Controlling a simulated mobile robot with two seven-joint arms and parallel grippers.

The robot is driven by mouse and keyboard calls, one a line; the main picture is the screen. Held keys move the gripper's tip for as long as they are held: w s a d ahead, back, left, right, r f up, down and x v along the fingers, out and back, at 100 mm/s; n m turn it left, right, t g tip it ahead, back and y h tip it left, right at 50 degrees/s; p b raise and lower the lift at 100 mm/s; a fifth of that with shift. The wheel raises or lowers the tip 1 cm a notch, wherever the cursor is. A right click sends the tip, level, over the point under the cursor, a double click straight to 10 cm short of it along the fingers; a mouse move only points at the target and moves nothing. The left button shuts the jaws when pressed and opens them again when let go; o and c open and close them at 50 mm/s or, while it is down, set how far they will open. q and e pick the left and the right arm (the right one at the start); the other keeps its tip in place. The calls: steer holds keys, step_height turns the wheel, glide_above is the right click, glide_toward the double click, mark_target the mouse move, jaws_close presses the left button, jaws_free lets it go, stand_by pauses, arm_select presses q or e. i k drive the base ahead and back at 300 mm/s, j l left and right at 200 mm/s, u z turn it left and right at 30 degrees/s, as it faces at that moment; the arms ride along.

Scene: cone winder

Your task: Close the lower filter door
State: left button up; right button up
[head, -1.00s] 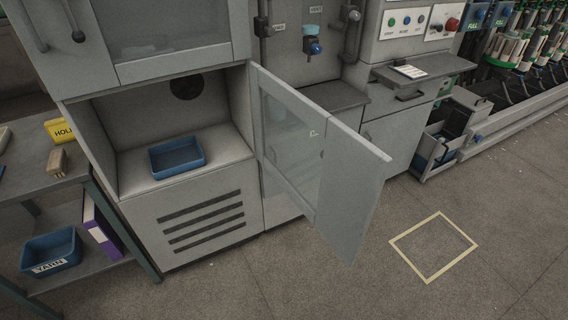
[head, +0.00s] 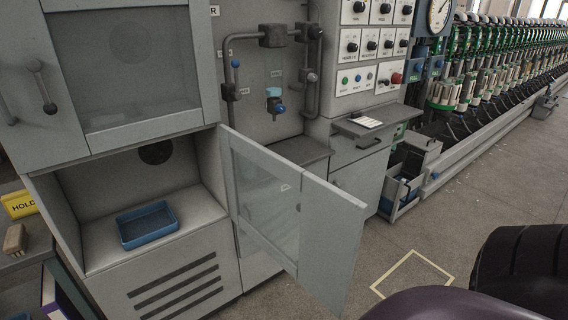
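The lower filter door (head: 283,212) is a grey framed panel with a clear window. It stands wide open in the head view, hinged at the right side of the lower compartment and swung out toward me over the floor. The lower compartment (head: 190,178) is open and holds a blue tray (head: 147,238). The upper door (head: 130,62), with its own window, is shut above it. A dark and purple rounded shape, which I take to be part of my arm, fills the bottom right corner. Neither gripper can be made out.
A yellow floor square (head: 441,270) lies right of the door. An open drawer (head: 404,190) juts from the machine behind it. A side table (head: 22,275) with a yellow HOLD sign (head: 19,205) stands at the left. Floor right of the door is partly clear.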

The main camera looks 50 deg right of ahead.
mark_target(332, 219)
steer(key=k+l, duration=0.1)
steer(key=l, duration=0.3)
steer(key=k+l, duration=0.1)
steer(key=l, duration=0.3)
steer(key=k+l, duration=0.15)
steer(key=l, duration=0.3)
steer(key=k+l, duration=0.1)
steer(key=l, duration=0.3)
steer(key=k+l+u, duration=0.1)
steer(key=l, duration=0.3)
steer(key=k+l, duration=0.1)
steer(key=l, duration=0.3)
